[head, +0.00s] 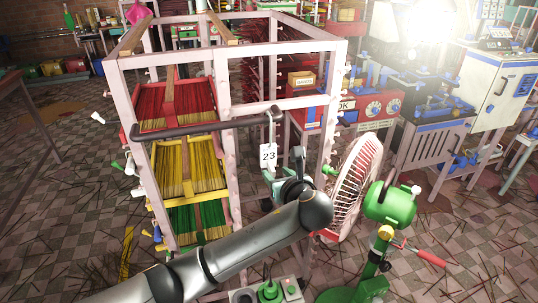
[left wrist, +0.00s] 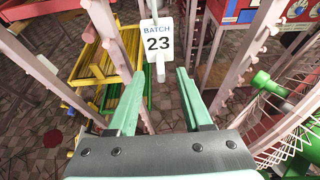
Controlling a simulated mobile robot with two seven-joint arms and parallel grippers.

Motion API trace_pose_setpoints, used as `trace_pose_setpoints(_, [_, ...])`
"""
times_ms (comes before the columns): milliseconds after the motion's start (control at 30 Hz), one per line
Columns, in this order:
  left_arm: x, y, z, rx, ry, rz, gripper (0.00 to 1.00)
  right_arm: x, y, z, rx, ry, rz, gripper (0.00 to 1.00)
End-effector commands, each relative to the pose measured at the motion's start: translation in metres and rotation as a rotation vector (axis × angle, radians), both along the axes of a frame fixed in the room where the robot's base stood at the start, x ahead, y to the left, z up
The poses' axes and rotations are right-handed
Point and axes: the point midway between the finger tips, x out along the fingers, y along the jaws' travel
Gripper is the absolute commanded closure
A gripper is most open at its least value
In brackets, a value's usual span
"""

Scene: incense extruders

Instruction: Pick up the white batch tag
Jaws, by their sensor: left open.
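The white batch tag (head: 268,156) bears the number 23 and hangs upright by the pink rack frame, near the end of a dark bar. In the left wrist view the tag (left wrist: 157,40) reads "BATCH 23", with a narrow pale stem below it. My left gripper (head: 274,183) is just below the tag in the head view, partly hidden by my own arm. In the left wrist view its two pale green fingers (left wrist: 159,74) are apart and empty. The tag and stem line up with the gap, around and beyond the fingertips. My right gripper is not in view.
The pink rack (head: 222,95) holds trays of red, yellow and green sticks (head: 190,165). A green fan with a white cage (head: 355,185) stands close to the right of my arm. Blue and white machines (head: 435,140) stand farther right. Sticks litter the floor.

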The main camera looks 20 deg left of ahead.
Motion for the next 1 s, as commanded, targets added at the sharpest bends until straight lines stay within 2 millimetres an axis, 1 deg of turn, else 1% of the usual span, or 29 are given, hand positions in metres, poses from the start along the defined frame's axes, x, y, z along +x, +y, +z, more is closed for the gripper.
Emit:
trace_pose_setpoints(100, [0.015, 0.011, -0.009, 0.001, 0.002, 0.004, 0.50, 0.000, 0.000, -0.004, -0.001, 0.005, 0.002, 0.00])
trace_pose_setpoints(200, [0.024, 0.016, -0.013, 0.001, 0.000, 0.002, 0.50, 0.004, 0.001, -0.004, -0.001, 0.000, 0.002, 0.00])
trace_pose_setpoints(300, [0.028, 0.019, -0.014, -0.001, -0.001, 0.000, 0.50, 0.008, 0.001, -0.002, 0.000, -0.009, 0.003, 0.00])
trace_pose_setpoints(500, [0.028, 0.019, -0.014, -0.001, 0.001, 0.000, 0.50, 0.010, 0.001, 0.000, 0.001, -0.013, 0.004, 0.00])
trace_pose_setpoints(933, [0.028, 0.018, -0.014, -0.001, 0.001, -0.001, 0.98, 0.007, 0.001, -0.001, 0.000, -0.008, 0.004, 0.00])
trace_pose_setpoints(1000, [0.028, 0.018, -0.014, 0.000, 0.001, -0.001, 1.00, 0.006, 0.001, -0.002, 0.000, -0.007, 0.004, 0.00])
